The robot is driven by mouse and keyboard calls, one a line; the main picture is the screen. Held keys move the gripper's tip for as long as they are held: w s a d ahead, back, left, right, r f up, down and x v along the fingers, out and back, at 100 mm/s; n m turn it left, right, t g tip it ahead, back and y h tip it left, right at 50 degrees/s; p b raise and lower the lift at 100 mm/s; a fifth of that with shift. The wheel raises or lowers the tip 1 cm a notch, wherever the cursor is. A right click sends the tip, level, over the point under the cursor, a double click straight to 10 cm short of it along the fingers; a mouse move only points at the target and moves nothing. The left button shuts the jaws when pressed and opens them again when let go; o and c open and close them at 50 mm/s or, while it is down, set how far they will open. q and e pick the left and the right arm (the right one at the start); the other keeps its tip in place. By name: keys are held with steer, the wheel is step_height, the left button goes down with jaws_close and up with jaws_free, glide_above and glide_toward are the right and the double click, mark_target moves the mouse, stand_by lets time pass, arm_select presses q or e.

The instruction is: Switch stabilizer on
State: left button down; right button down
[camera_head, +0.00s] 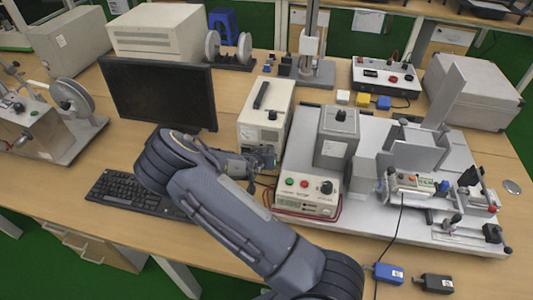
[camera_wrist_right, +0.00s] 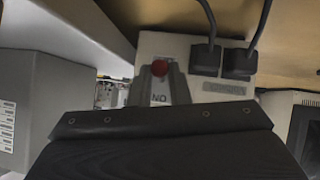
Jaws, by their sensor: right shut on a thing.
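The stabilizer appears to be the white box (camera_head: 268,108) with a dark top handle, left of centre in the head view. My right arm reaches up from the bottom, with its gripper (camera_head: 264,158) at the box's lower front, covering part of it. The exact contact is hard to see. My left gripper is not in view.
A monitor (camera_head: 160,93) and keyboard (camera_head: 137,191) are left of my right arm. A test unit with coloured buttons (camera_head: 308,191) and a large grey rig (camera_head: 440,232) stand to the right. Black cables (camera_wrist_right: 211,22) run from the plugs.

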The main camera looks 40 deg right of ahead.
steer(key=r+g+y+p, duration=0.1)
steer(key=p, duration=0.1)
steer(key=r+g+y+p, duration=0.1)
steer(key=p, duration=0.1)
steer(key=shift+w+d+y, duration=0.2)
steer(key=shift+d+y, duration=0.05)
steer(key=shift+y, duration=0.15)
steer(key=shift+w+d+r+g+y+p, duration=0.1)
steer(key=shift+d+r+g+y+p, duration=0.05)
steer(key=shift+g+y+p, duration=0.35)
steer(key=shift+w+d+r+n+g+y, duration=0.15)
steer(key=shift+n+g+y, duration=0.15)
steer(key=shift+g+y, duration=0.45)
steer(key=c, duration=1.4)
jaws_free()
steer(key=shift+r, duration=0.1)
